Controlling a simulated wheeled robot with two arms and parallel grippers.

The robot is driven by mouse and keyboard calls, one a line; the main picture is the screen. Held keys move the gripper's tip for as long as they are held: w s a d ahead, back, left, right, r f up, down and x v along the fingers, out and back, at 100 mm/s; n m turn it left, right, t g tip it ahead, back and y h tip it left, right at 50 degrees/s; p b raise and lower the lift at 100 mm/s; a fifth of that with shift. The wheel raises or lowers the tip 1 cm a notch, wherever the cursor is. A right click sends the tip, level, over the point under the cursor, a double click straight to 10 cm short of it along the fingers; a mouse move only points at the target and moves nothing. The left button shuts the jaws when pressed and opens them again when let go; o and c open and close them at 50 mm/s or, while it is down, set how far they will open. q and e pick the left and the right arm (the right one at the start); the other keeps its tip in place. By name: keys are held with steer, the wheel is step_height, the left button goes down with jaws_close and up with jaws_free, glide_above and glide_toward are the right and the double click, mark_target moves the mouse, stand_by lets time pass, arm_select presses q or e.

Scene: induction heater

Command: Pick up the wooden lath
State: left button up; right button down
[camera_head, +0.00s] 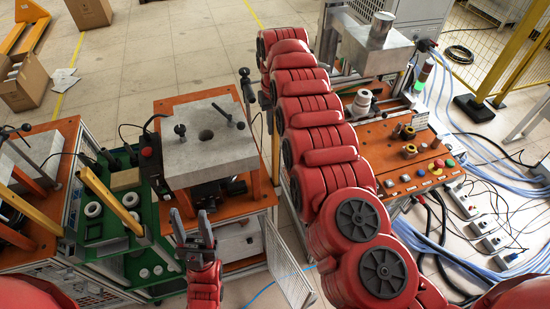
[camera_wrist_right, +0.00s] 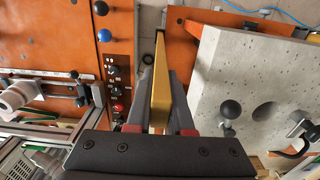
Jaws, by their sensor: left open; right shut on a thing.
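In the right wrist view, my right gripper (camera_wrist_right: 160,82) is shut on a long, narrow yellow-tan wooden lath (camera_wrist_right: 160,95). The lath lies between the two grey fingers and points away from the camera. My left gripper (camera_head: 190,222) is open and empty, in front of the grey slab's near edge.
A grey slab (camera_head: 205,150) with a hole and black knobs sits on an orange-topped cart; it also shows in the right wrist view (camera_wrist_right: 235,70). An orange control panel (camera_head: 415,165) stands right. A green rack (camera_head: 105,228) with white rings and a yellow bar stands left. Cables cover the right floor.

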stand_by(0.4)
step_height(320, 180, up, 2)
steer(key=shift+w+r, duration=0.1)
steer(key=shift+r, duration=0.05)
step_height(320, 180, up, 8)
steer(key=p, duration=0.4)
steer(key=shift+p, duration=0.4)
